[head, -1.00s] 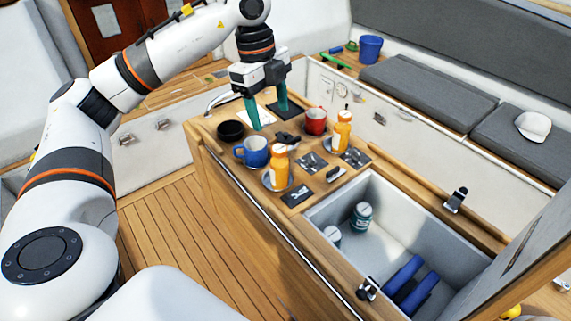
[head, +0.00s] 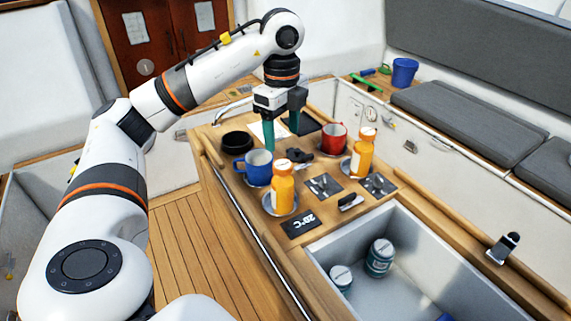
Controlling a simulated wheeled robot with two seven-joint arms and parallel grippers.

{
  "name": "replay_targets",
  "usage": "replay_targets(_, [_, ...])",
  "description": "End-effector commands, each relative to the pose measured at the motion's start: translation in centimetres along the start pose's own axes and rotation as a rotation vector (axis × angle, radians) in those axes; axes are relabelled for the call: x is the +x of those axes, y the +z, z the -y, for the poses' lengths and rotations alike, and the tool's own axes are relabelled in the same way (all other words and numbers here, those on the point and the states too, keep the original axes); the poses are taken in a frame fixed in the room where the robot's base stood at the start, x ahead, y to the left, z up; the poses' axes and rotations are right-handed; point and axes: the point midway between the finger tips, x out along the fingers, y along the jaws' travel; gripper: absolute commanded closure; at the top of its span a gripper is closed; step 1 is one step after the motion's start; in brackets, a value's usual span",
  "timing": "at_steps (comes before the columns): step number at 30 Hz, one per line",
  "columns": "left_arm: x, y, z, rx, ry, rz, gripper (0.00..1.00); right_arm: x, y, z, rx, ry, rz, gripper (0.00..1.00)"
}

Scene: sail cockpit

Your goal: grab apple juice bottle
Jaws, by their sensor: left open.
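Two similar orange bottles with orange-and-white caps stand on the wooden counter. The nearer orange bottle (head: 283,189) stands on a round saucer, and the farther orange bottle (head: 362,153) stands on another to the right. I cannot read which one is apple juice. My left gripper (head: 282,138) points down over the back of the counter with green fingers apart and nothing between them. It is behind the nearer bottle and left of the farther one, touching neither. My right gripper is not in view.
A blue mug (head: 257,167), a black bowl (head: 237,142) and a red mug (head: 333,137) stand close around my gripper. The open cool box (head: 428,252) holds teal-labelled cans (head: 379,257). A blue bucket (head: 404,72) stands at the back right.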

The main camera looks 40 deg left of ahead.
Motion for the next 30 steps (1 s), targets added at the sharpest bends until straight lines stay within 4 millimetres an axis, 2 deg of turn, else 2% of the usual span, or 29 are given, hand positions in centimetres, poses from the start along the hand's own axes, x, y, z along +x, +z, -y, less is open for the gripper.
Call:
replay_targets(1, [1.5, 0.1, 0.1, 0.001, -0.005, 0.001, 0.35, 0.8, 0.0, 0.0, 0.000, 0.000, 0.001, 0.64])
replay_targets(3, [2.5, 0.1, 0.1, 0.001, -0.004, 0.001, 0.35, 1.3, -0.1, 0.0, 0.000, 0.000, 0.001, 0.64])
replay_targets(8, [3.9, 0.1, 0.1, 0.002, -0.002, 0.001, 0.35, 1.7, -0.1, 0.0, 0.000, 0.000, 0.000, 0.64])
replay_targets(13, [4.8, 0.2, 0.2, 0.002, -0.003, 0.000, 0.35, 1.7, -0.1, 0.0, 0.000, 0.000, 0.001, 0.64])
replay_targets(21, [8.5, 0.6, 0.6, 0.001, -0.003, 0.000, 0.35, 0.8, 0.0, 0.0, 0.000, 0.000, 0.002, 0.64])
replay_targets(30, [9.2, 0.6, 0.6, 0.001, 0.001, 0.000, 0.35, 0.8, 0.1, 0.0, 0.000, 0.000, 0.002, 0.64])
